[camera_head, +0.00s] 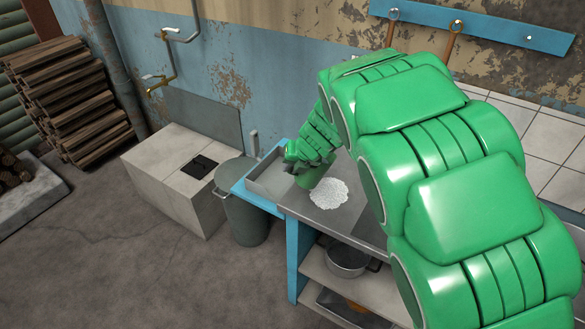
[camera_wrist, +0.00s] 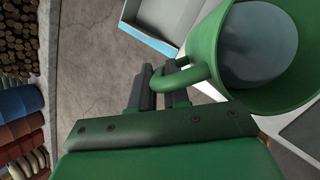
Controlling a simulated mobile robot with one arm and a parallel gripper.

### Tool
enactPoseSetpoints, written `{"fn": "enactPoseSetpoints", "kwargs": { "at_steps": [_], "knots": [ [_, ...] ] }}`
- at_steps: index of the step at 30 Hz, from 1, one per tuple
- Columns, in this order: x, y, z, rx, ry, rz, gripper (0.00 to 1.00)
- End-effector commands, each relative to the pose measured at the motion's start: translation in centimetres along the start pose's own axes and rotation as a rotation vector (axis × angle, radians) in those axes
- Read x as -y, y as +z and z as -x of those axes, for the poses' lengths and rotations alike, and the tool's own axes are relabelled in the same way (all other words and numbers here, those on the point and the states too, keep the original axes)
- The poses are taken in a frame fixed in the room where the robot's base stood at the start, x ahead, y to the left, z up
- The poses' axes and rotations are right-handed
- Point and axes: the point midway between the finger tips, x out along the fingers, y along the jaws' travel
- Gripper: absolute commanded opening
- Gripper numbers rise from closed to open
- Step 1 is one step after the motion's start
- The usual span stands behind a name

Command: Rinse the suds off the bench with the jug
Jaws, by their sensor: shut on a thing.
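The suds (camera_head: 328,193) are a white foamy patch on the grey metal top of the bench (camera_head: 352,217). The green jug (camera_head: 314,181) is above the bench beside the suds, partly hidden by my arm. In the wrist view the jug (camera_wrist: 203,88) shows its open mouth, with grey-blue water (camera_wrist: 256,45) inside. My gripper (camera_head: 292,167) is shut on the jug's handle; in the wrist view the dark fingers (camera_wrist: 160,82) close around it. I cannot tell whether the jug touches the bench.
A shallow grey basin (camera_head: 262,187) in a blue frame adjoins the bench's left end. A grey bin (camera_head: 246,212) stands on the floor beside a pale block (camera_head: 172,180). A pot (camera_head: 347,261) sits on the shelf below. Stacked logs (camera_head: 66,95) stand at left. The front floor is clear.

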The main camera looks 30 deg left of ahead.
Motion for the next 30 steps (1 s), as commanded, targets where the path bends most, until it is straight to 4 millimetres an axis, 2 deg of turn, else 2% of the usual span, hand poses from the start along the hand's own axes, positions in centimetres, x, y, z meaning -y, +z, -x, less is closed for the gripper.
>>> {"fn": "enactPoseSetpoints", "kwargs": {
  "at_steps": [15, 30],
  "knots": [
    [-0.4, 0.8, 1.5, 0.023, 0.196, -0.084, 0.0],
    [0.1, 1.3, 2.9, 0.044, 0.427, -0.181, 0.0]
  ]
}}
